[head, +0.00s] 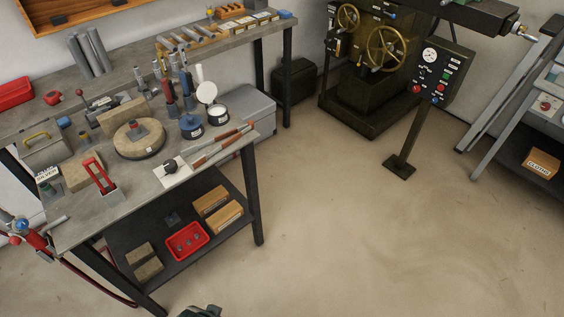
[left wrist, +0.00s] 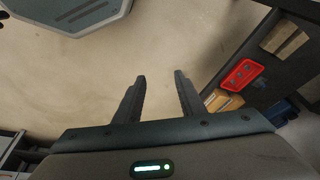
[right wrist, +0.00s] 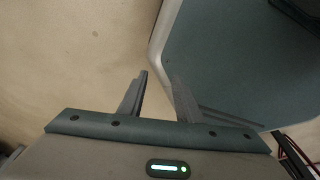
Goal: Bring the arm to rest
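My left gripper (left wrist: 160,78) shows in the left wrist view with its two dark fingers apart and nothing between them. Bare floor lies behind the fingertips. My right gripper (right wrist: 158,80) shows in the right wrist view, also with its fingers apart and empty. Floor lies behind its left finger, and a grey-green panel, likely part of my base, lies behind its right finger. In the head view only a small dark green piece of mine shows at the bottom edge; I cannot tell which part it is.
A workbench (head: 70,228) crowded with tools stands at the left. Its lower shelf holds a red tray (head: 187,241), also in the left wrist view (left wrist: 242,74), and wooden blocks (head: 211,199). A control pedestal (head: 420,120) and machine stand at the back. The floor (head: 350,240) between is clear.

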